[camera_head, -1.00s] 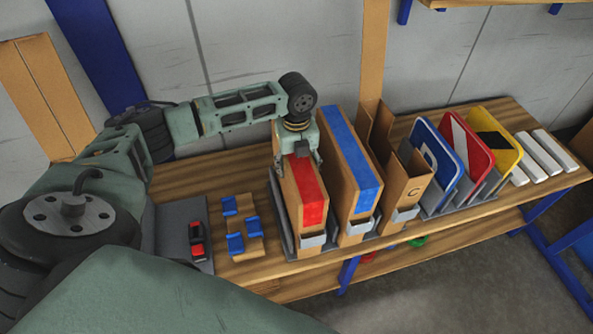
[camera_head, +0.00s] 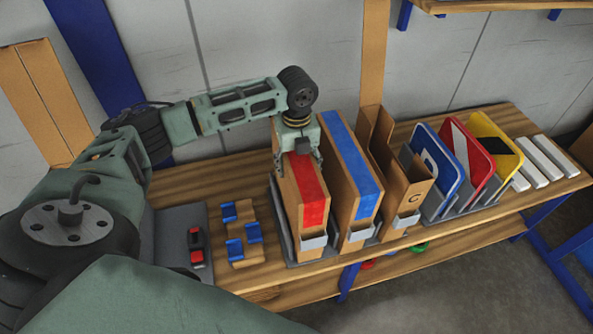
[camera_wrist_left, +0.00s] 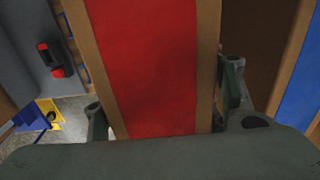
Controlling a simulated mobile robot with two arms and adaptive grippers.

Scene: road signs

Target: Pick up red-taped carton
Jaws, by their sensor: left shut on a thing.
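The red-taped carton (camera_head: 308,199) stands upright in the leftmost slot of a grey rack on the wooden table. A strip of red tape runs along its narrow top. My left gripper (camera_head: 302,158) comes down on the carton's far upper end and is shut on it, with a finger on each side. In the left wrist view the red tape (camera_wrist_left: 150,65) fills the middle, and the left gripper's fingers (camera_wrist_left: 165,105) flank the carton. The fingertips are partly hidden. My right gripper is not in view.
Beyond are blue, red and yellow signs (camera_head: 468,155) in slots and white bars (camera_head: 545,160). Wooden pieces with blue clips (camera_head: 240,232) lie on the left.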

